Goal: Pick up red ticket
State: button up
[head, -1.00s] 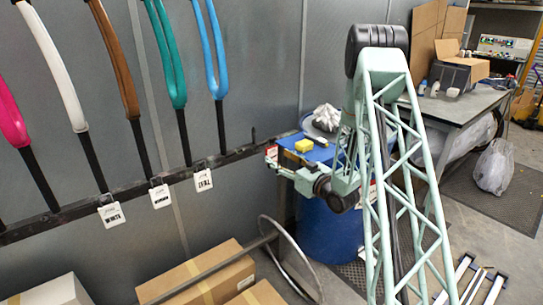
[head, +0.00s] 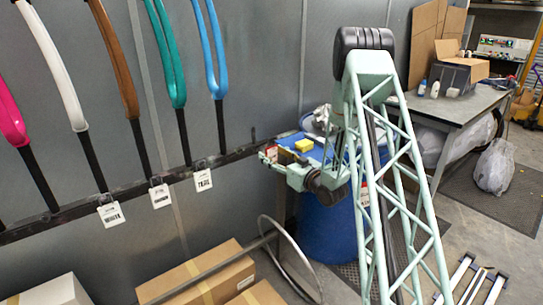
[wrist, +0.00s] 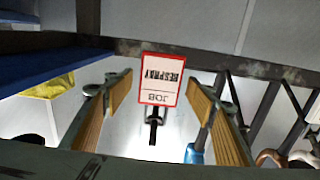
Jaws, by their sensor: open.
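The red ticket (wrist: 161,80) is a white card with a red border and the words JOB and RESPRAY, upside down in the wrist view. It appears between the two wood-coloured fingers of my gripper (wrist: 163,93), with clear gaps on both sides. My gripper is open and holds nothing. A dark hook or peg shows beside the card's lower edge in the wrist view. In the head view my gripper (head: 265,156) is at the right end of the wall rail, with a small red and white patch beside it that looks like the ticket, partly hidden.
The dark wall rail (head: 140,190) carries white tags and coloured frames on the left. Cardboard boxes (head: 205,275) and a metal hoop are below.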

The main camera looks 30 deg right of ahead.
jog(key=shift+w, duration=0.4)
jog(key=shift+c, duration=0.7)
jog(key=c, duration=0.8)
